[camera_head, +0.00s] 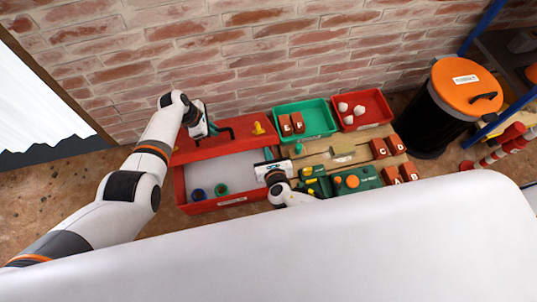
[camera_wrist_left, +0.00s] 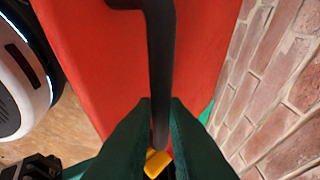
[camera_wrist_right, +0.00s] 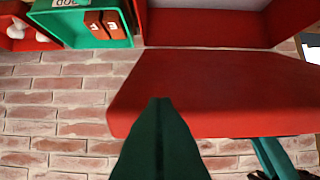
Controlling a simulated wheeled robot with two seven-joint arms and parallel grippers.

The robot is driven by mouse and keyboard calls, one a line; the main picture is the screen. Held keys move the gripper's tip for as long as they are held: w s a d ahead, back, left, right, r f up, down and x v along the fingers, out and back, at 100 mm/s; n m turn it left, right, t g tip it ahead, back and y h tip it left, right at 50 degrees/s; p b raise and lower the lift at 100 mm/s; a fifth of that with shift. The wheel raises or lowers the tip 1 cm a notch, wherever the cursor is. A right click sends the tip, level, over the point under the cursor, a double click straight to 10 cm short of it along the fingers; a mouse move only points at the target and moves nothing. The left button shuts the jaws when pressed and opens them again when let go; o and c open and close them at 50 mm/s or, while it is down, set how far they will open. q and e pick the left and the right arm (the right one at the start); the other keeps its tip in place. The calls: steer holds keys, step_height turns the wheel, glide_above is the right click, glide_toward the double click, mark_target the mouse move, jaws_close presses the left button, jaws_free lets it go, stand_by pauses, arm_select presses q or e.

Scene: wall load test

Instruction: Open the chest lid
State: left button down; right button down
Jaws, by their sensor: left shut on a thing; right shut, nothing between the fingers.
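The red chest (camera_head: 232,203) stands with its pale interior showing, so its lid (camera_head: 232,140) is raised toward the brick wall. A black handle (camera_head: 226,130) is on the lid, and a yellow piece (camera_head: 258,128) sits beside it. My left gripper (camera_head: 210,129) is at the handle. In the left wrist view its fingers (camera_wrist_left: 160,110) are shut on the handle's black bar (camera_wrist_left: 160,60). My right gripper (camera_head: 270,163) is by the chest's right side. Its fingers (camera_wrist_right: 159,105) are shut and empty, with the red lid (camera_wrist_right: 215,95) beyond them.
A green bin (camera_head: 318,115) with red blocks and a red bin (camera_head: 374,105) with white pieces stand right of the lid. A black barrel with an orange top (camera_head: 466,80) is farther right.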

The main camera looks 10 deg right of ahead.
arm_select(q)
steer(key=c, duration=1.5)
jaws_free()
steer(key=shift+s+a+f, duration=0.1)
steer(key=shift+s+f, duration=0.3)
steer(key=shift+f, duration=0.05)
steer(key=shift+o, duration=0.2)
steer(key=shift+r, duration=0.1)
arm_select(e)
steer(key=shift+w+r, duration=0.25)
steer(key=shift+w, duration=0.15)
arm_select(q)
steer(key=shift+w+r, duration=0.1)
steer(key=shift+r, duration=0.05)
